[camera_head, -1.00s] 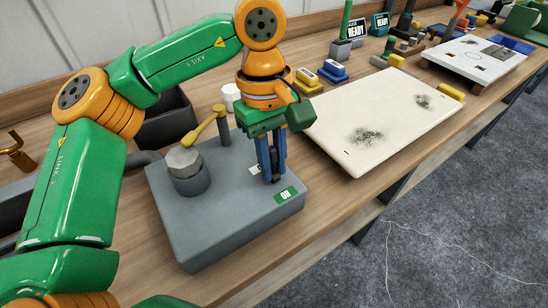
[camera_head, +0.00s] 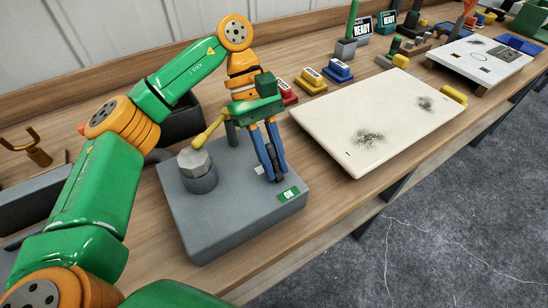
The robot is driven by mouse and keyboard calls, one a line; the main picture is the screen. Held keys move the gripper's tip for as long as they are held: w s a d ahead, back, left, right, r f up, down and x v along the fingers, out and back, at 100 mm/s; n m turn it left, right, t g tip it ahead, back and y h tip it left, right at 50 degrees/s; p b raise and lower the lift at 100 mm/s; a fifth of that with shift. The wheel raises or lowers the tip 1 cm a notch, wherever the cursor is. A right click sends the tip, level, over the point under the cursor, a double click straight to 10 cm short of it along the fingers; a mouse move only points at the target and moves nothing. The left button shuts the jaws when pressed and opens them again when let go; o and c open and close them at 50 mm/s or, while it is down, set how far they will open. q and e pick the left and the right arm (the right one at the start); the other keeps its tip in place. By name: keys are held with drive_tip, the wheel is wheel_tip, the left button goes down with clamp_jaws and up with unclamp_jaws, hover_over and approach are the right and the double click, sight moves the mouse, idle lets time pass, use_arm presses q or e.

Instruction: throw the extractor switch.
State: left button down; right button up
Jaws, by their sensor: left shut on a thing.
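The extractor switch is a grey box (camera_head: 225,220) on the wooden bench, with a green ON label (camera_head: 288,194) near its front right edge. A white label shows partly beside my fingers. A grey round post with a pale faceted top (camera_head: 195,165) stands at the box's left, and a yellow lever (camera_head: 212,130) is beside it. My left gripper (camera_head: 275,178) points down at the box's right part, its blue fingers shut around a dark piece close to the ON label. The fingers hide most of that piece. My right gripper is not in view.
A cream board (camera_head: 375,120) with dark smudges lies right of the box. Red (camera_head: 286,94), yellow (camera_head: 311,80) and blue (camera_head: 338,71) blocks stand behind it. A dark bin (camera_head: 180,120) is behind the box. The bench's front edge drops to a grey floor.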

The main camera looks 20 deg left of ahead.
sight(269, 144)
use_arm(q)
drive_tip(key=c, duration=0.8)
unclamp_jaws()
drive_tip(key=shift+v, duration=1.2)
drive_tip(key=p+v, duration=0.3)
drive_tip(key=v, duration=0.1)
drive_tip(key=shift+r, duration=0.2)
drive_tip(key=shift+w+a+r, duration=0.1)
drive_tip(key=shift+a+r, duration=0.05)
drive_tip(key=shift+r, duration=0.05)
drive_tip(key=shift+f, duration=0.1)
